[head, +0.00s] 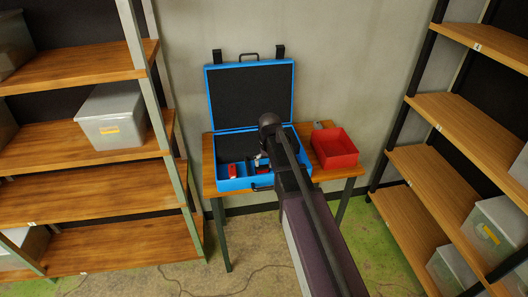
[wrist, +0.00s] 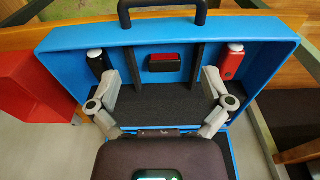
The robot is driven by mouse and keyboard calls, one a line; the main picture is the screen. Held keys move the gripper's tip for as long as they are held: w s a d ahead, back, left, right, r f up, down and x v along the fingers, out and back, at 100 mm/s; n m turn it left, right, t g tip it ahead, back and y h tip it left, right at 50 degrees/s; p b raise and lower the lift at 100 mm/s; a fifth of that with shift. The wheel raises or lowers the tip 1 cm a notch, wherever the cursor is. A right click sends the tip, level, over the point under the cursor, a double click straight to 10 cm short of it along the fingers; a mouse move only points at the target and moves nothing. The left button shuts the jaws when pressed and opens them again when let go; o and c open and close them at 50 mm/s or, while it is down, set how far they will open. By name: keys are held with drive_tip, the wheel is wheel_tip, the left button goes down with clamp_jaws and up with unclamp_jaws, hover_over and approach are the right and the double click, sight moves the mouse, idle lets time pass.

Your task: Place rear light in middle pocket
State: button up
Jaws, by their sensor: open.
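The rear light, a small black block with a red face (wrist: 165,63), sits in the middle pocket of the blue case (wrist: 275,60), between two dark dividers in the wrist view. My gripper (wrist: 160,80) is open, its two grey fingers spread wide on either side, apart from the light and holding nothing. In the head view my arm reaches over the open case (head: 249,97), and my gripper (head: 262,160) is low at its front pockets. My arm hides part of the case there.
A black item with a white top (wrist: 98,62) and a red item (wrist: 232,62) occupy the side pockets. A red bin (head: 335,148) and a small grey object (head: 318,125) are on the table right of the case. Shelves (head: 85,148) stand at both sides.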

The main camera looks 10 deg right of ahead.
drive_tip(key=s+g, duration=0.1)
drive_tip(key=s, duration=1.8)
drive_tip(key=shift+d, duration=0.35)
drive_tip(key=shift+s, duration=0.1)
